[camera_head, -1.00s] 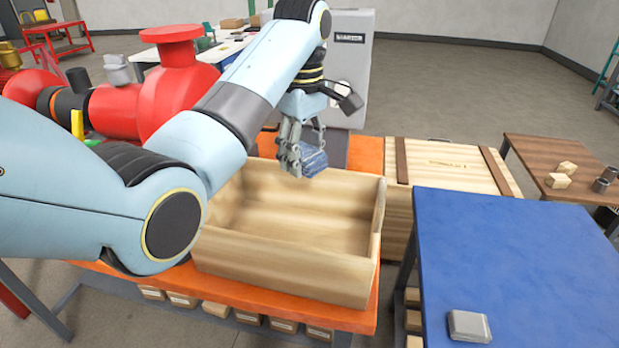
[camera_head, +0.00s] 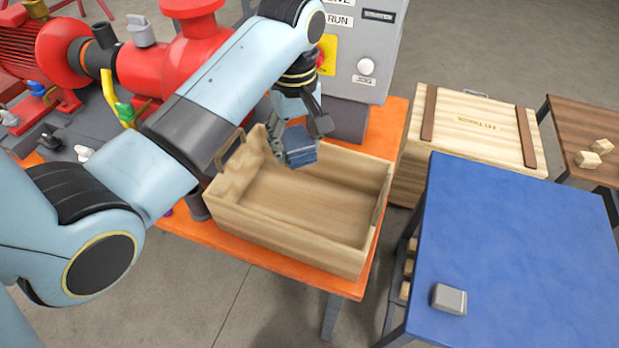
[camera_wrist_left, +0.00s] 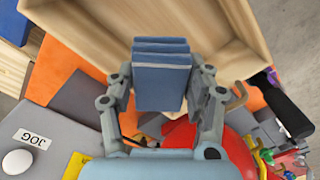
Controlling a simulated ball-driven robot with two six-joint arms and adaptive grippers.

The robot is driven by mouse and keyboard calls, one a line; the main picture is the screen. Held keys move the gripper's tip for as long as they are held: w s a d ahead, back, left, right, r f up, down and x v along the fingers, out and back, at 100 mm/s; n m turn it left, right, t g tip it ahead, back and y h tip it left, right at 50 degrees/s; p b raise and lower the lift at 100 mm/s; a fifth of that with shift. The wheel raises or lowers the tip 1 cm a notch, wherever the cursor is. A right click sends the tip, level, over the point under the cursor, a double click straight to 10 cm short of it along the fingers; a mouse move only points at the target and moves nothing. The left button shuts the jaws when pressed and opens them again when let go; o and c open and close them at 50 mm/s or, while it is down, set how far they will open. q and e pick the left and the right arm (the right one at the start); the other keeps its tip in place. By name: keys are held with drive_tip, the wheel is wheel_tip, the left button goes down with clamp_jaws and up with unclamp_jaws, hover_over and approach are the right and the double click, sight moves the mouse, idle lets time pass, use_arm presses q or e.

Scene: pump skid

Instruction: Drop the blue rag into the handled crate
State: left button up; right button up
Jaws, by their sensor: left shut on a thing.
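The blue rag (camera_head: 301,147) is a folded blue block of cloth. My left gripper (camera_head: 288,150) is shut on it, and the left wrist view shows the rag (camera_wrist_left: 161,75) between the two fingers. The handled crate (camera_head: 287,237) is an open wooden box with a dark handle (camera_head: 230,148) on its left end. The rag is over the crate's back part, near the back wall. The visible part of the crate floor is bare. In the left wrist view the crate (camera_wrist_left: 90,22) lies beyond the rag. My right gripper is not in view.
The crate stands on an orange bench (camera_head: 205,241). A grey control cabinet (camera_head: 362,50) rises close behind the gripper. A red pump (camera_head: 160,65) is at left. A lidded wooden crate (camera_head: 477,125) and a blue table (camera_head: 520,230) with a small grey block (camera_head: 449,299) are at right.

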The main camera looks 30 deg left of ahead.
use_arm(q)
drive_tip(key=shift+f, duration=0.75)
drive_tip(key=o, duration=1.2)
wheel_tip(320, 180, up, 8)
drive_tip(key=shift+f, duration=0.25)
drive_tip(key=shift+s, duration=0.1)
